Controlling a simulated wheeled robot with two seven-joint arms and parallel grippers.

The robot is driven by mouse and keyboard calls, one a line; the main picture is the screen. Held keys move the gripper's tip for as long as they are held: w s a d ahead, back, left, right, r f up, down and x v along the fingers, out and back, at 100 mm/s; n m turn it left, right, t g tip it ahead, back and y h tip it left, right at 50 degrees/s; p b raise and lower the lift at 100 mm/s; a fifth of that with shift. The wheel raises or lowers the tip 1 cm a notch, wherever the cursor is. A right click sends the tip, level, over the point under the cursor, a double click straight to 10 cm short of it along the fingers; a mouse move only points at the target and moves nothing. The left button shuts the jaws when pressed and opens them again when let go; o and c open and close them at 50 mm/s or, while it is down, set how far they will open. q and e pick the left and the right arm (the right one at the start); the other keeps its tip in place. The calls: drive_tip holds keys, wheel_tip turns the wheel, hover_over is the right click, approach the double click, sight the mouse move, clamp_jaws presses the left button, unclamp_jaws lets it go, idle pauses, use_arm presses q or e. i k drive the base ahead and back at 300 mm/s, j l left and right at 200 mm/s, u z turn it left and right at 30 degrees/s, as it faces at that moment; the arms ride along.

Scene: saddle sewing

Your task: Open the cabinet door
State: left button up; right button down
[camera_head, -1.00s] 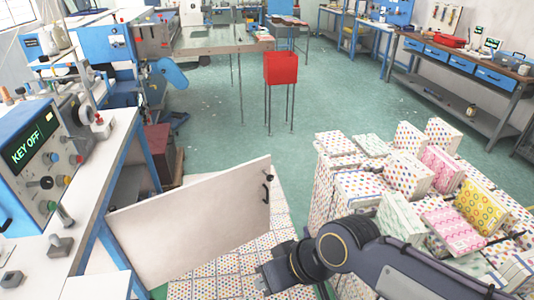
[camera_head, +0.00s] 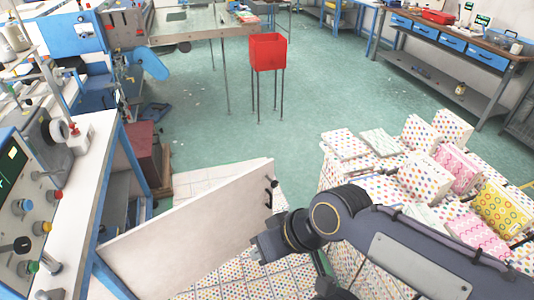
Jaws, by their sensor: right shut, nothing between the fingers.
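The cabinet door (camera_head: 190,235) is a plain white panel that stands swung out from the blue-framed cabinet (camera_head: 118,195) at the left. A small black handle (camera_head: 272,190) sits near its far right edge. My right gripper (camera_head: 258,250) is shut and empty, just right of the door's face and below the handle. I cannot tell whether it touches the panel. Part of the cabinet's inside shows dark behind the door. My left gripper is not in view.
Stacked boxes with coloured dots (camera_head: 400,165) fill the right side, close to my right arm. More dotted boxes (camera_head: 235,280) lie below the door. A red bin (camera_head: 268,52) on thin legs stands farther back. The green floor (camera_head: 220,140) between is clear.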

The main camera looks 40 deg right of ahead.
sight(161, 258)
drive_tip(key=i+l+z, duration=0.1)
drive_tip(key=i+l, duration=0.4)
drive_tip(key=i+l+z, duration=0.1)
drive_tip(key=i+l, duration=0.3)
drive_tip(key=i, duration=0.25)
drive_tip(key=i+l, duration=0.2)
drive_tip(key=l, duration=0.15)
drive_tip(key=i+l+z, duration=0.1)
drive_tip(key=l, duration=0.3)
drive_tip(key=i, duration=0.1)
